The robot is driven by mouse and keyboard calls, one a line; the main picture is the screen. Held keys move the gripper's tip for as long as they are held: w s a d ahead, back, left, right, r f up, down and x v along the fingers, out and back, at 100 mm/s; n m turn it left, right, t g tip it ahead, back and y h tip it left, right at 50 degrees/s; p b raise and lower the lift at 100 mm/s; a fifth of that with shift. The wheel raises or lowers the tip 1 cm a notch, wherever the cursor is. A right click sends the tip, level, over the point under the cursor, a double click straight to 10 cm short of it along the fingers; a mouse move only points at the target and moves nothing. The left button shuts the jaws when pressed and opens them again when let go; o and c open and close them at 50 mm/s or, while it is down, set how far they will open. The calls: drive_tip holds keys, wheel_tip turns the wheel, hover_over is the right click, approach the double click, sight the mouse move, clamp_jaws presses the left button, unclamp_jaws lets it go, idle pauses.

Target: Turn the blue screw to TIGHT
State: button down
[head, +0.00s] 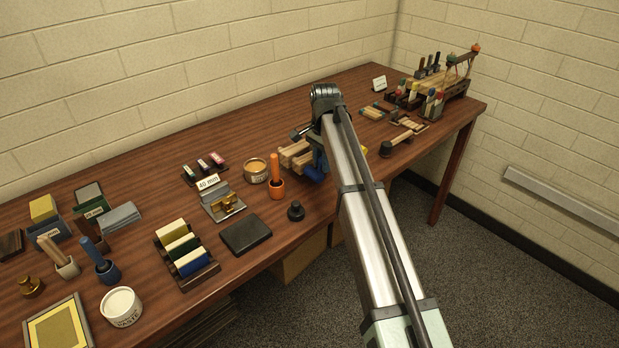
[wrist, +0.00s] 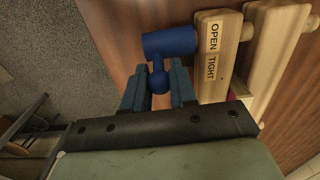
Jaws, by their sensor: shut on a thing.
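The blue screw (wrist: 170,42) is a thick blue cylinder set against the end of a pale wooden block (wrist: 212,88). A short blue arm with a round knob (wrist: 160,83) sticks out from it, toward the bottom of the wrist view. A label (wrist: 212,52) on the block reads OPEN and TIGHT. My gripper (wrist: 157,75) has its two blue-grey fingers on either side of the arm and knob, shut on it. In the head view the blue screw (head: 314,174) shows in part beside my arm, which hides much of the wooden press (head: 295,153).
An orange pot with a handle (head: 276,187), a round tin (head: 256,170) and a black knobbed weight (head: 296,211) stand left of the press. A dark slab (head: 246,235) lies nearer the table's front edge. A wooden rack (head: 455,87) stands at the far right.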

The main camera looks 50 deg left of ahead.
drive_tip(key=shift+w+f, duration=0.2)
drive_tip(key=shift+w, duration=0.2)
drive_tip(key=shift+w+f, duration=0.2)
drive_tip(key=shift+w, duration=0.1)
drive_tip(key=c, duration=1.2)
unclamp_jaws()
drive_tip(key=shift+s+r, duration=0.2)
drive_tip(key=shift+s, duration=0.1)
